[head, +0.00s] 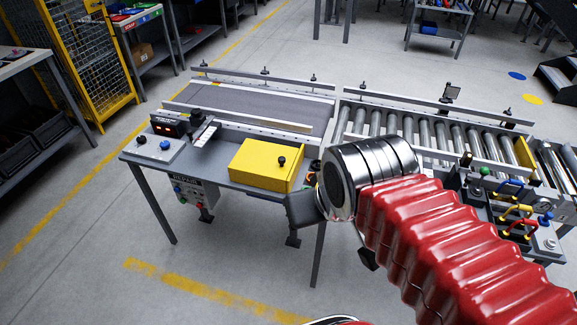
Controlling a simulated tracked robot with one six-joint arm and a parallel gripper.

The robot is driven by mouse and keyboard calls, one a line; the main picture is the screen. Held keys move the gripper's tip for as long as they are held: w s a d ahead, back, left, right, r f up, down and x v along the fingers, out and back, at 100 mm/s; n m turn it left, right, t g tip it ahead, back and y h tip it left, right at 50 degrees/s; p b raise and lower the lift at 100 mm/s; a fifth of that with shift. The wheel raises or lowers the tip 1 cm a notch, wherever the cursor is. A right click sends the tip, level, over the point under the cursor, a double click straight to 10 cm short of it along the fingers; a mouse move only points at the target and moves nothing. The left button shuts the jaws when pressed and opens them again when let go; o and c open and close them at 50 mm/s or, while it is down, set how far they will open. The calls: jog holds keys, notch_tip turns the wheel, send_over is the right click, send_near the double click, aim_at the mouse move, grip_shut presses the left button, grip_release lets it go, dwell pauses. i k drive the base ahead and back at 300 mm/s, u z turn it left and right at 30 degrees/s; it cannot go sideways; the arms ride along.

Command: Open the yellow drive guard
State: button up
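The yellow drive guard (262,164) is a box-shaped cover on the front right of the grey conveyor table. It looks closed, its flat top level, with a black knob (281,161) on top near the right side. My arm reaches in from the lower right, with a red bellows sleeve and a silver wrist. A dark grey part at its end, seemingly my gripper (301,209), is in front of the guard's right corner. It appears apart from the knob. I cannot make out separate fingertips or whether they are open. My wrist hides the table's right end.
A belt conveyor (252,103) with a side rail lies behind the guard. A roller conveyor (432,130) is to the right. A control box (194,191) hangs under the table. A block with coloured handles (515,209) stands at right. Floor in front is clear.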

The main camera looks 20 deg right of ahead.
aim_at(266, 165)
jog(key=k, duration=1)
jog(key=u, duration=0.5)
jog(key=i, duration=2.35)
jog(key=z, duration=0.5)
